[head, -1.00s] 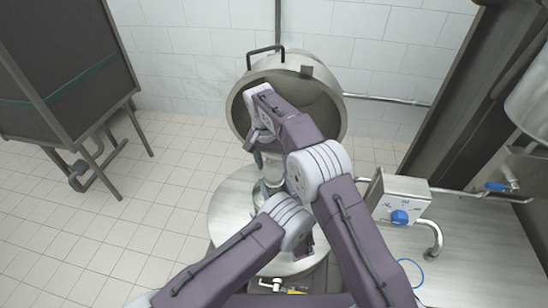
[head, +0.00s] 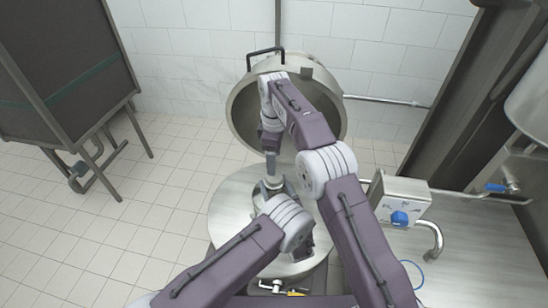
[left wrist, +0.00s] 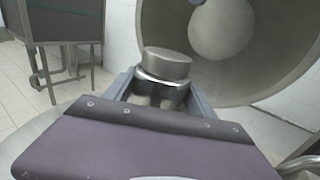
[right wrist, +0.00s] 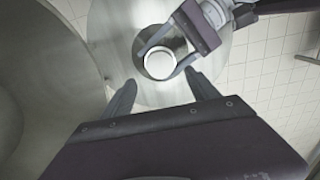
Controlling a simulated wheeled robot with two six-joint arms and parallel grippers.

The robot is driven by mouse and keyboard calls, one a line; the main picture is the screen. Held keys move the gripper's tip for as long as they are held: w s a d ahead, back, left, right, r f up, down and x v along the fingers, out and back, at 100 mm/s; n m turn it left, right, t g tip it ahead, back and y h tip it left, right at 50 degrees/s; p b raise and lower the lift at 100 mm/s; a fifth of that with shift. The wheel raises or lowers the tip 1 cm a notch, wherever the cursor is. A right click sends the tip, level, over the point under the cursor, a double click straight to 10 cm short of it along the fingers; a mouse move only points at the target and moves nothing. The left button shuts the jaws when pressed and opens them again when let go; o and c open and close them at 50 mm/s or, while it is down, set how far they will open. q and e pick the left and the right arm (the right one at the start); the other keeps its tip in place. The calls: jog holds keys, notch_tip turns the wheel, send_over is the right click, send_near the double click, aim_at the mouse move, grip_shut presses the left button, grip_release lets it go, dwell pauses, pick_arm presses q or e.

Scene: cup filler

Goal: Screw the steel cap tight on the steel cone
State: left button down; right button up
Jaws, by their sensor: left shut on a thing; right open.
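The steel cap (left wrist: 167,63), a short round metal disc, sits on top of the steel cone (left wrist: 160,90) in the left wrist view. I cannot tell how tightly it is seated. My left gripper (left wrist: 160,84) is shut around the cone below the cap, which hides much of the cone. In the right wrist view the cap (right wrist: 160,65) shows from above as a bright circle. My right gripper (right wrist: 163,92) is open above it, with its fingertips apart and the cap just ahead between them. In the head view the arms partly hide both grippers, cap and cone.
A round steel table top (head: 225,222) lies below the grippers. A large open steel vessel or lid (head: 325,100) stands behind them. A control box with a blue knob (head: 400,205) is at right. A dark cabinet (head: 70,70) stands at far left, with open tiled floor between.

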jog(key=shift+f, duration=0.1)
notch_tip(320, 180, down, 8)
jog(key=shift+r, duration=0.1)
dwell(0.3)
jog(key=c, duration=1.5)
jog(key=shift+o, duration=0.2)
jog(key=m, duration=1.2)
jog(key=o, duration=1.6)
jog(key=shift+o, duration=0.2)
